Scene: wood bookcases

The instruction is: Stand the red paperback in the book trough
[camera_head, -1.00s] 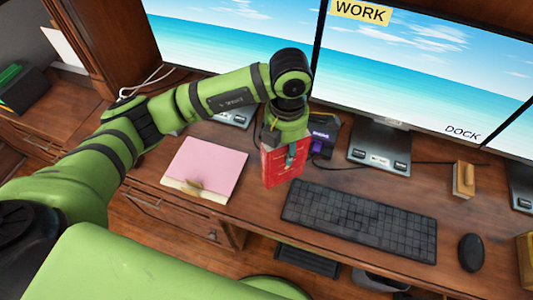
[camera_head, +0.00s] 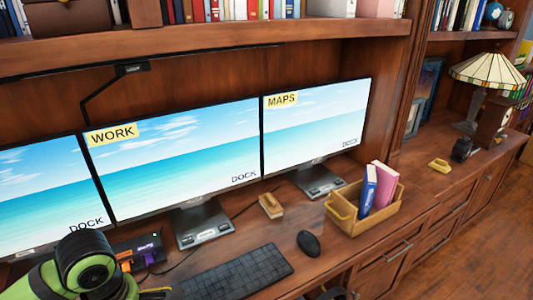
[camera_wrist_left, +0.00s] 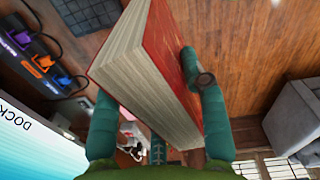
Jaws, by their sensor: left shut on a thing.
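The red paperback (camera_wrist_left: 150,75) fills the middle of the left wrist view, its red cover to the right and its cream page edges toward the camera. My left gripper (camera_wrist_left: 148,88) is shut on it, one teal finger on each side. In the head view only my green arm shows at the lower left; the gripper and the red book are out of that frame. The book trough (camera_head: 373,222) is a light wooden box on the desk at the right. A blue book (camera_head: 367,190) and a pink book (camera_head: 384,184) stand leaning in it. My right gripper is not in view.
Monitors (camera_head: 180,150) line the back of the desk. A keyboard (camera_head: 235,275), a black mouse (camera_head: 308,243) and a small wooden block (camera_head: 271,206) lie left of the trough. A lamp (camera_head: 487,75) and a yellow object (camera_head: 439,165) are farther right.

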